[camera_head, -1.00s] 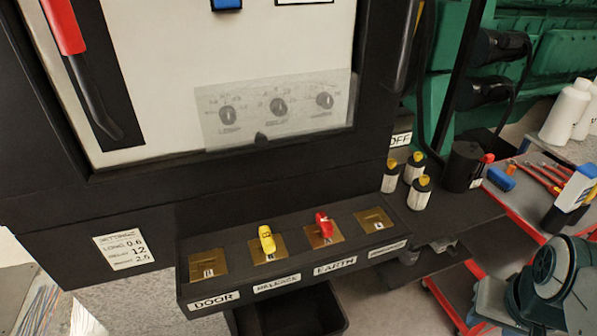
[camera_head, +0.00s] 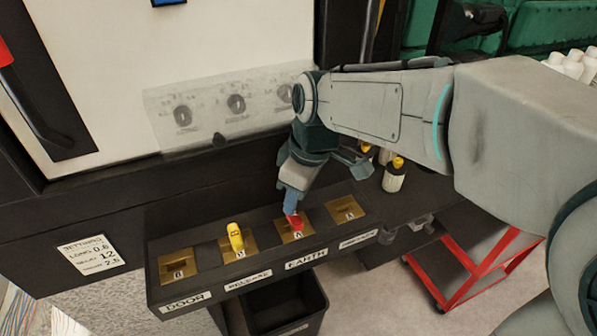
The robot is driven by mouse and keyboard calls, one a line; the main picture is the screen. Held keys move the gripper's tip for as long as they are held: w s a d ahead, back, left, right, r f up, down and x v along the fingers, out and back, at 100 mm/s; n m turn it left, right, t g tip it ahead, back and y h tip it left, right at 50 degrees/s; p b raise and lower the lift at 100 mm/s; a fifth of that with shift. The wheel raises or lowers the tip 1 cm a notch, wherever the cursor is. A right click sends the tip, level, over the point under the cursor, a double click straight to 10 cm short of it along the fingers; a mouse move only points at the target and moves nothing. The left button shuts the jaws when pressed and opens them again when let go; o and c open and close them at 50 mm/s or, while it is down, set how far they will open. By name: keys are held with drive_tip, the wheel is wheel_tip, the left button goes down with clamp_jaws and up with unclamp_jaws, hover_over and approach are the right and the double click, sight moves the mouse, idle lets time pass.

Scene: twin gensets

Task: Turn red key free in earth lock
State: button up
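The red key (camera_head: 296,223) stands in the brass lock plate (camera_head: 285,236) above the EARTH label (camera_head: 306,260) on the black lock shelf. My gripper (camera_head: 291,203) reaches down from above and its fingertips are at the top of the red key. The fingers look close together around the key's head, but whether they are closed on it is too small to tell. The gripper hides part of the key and plate. A yellow key (camera_head: 236,237) stands in the lock to the left, above the RELEASE label.
Empty brass plates are at the DOOR lock (camera_head: 178,267) and at the far right (camera_head: 345,210). Small yellow-topped bottles (camera_head: 395,175) stand right of the shelf, close under my arm. A black bin (camera_head: 287,305) is below. A red-framed cart (camera_head: 470,270) stands at right.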

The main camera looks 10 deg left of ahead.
sight(294, 223)
drive_tip(key=shift+a+r, duration=0.1)
drive_tip(key=shift+a, duration=0.4)
drive_tip(key=m, duration=0.4)
drive_tip(key=shift+d+t, duration=0.1)
drive_tip(key=shift+t, duration=0.3)
drive_tip(key=m, duration=0.3)
drive_tip(key=s+m+h, duration=0.1)
drive_tip(key=shift+d+f+t+b, duration=0.3)
drive_tip(key=shift+f+b, duration=0.05)
drive_tip(key=shift+f, duration=0.05)
drive_tip(key=b+x, duration=0.4)
drive_tip(key=x, duration=0.1)
drive_tip(key=shift+w+f, duration=0.1)
drive_tip(key=shift+f, duration=0.1)
